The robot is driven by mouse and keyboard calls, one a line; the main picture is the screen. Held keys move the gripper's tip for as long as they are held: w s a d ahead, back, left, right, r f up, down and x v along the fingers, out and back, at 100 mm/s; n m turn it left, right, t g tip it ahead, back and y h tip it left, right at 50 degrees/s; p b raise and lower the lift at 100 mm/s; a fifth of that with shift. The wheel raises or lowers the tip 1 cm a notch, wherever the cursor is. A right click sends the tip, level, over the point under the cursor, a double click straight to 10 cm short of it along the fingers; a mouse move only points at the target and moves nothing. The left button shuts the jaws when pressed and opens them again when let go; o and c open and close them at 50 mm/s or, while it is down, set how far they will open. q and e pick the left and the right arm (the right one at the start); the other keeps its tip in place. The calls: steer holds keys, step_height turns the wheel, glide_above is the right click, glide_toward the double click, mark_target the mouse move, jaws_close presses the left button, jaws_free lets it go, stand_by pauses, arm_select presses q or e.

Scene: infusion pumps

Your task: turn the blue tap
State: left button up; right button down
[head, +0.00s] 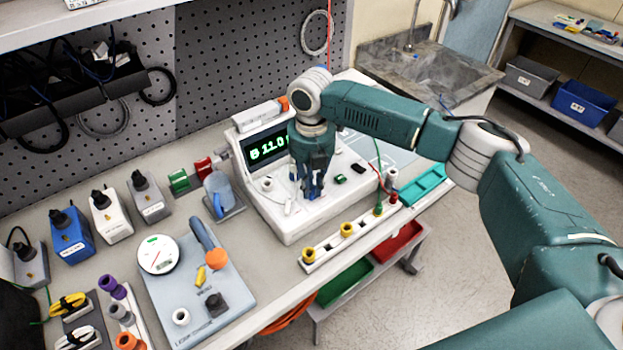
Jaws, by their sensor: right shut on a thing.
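The white pump (330,214) stands on the bench with a lit green display (268,148). My right gripper (311,194) reaches down onto the pump's front panel from above. Its fingers are shut on a small part there, apparently the blue tap, which they hide almost wholly. The tap's angle cannot be made out. Small white fittings (291,208) lie just left of the fingertips. My left gripper is not in view.
A blue-grey device (218,192) stands left of the pump. A gauge board (198,290) lies in front of it. A white rail with yellow knobs (346,230) runs along the pump's front. Boxes with black knobs (110,218) line the left.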

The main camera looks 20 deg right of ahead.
mark_target(313, 190)
steer(key=m+p, duration=0.3)
steer(key=shift+r+m, duration=0.2)
steer(key=shift+m, duration=0.1)
steer(key=shift+w+d+f+m+p, duration=0.1)
steer(key=shift+m+p, duration=1.4)
steer(key=shift+m, duration=0.3)
steer(key=c, duration=1.7)
jaws_free()
step_height(313, 190, up, 12)
steer(key=shift+f, duration=0.1)
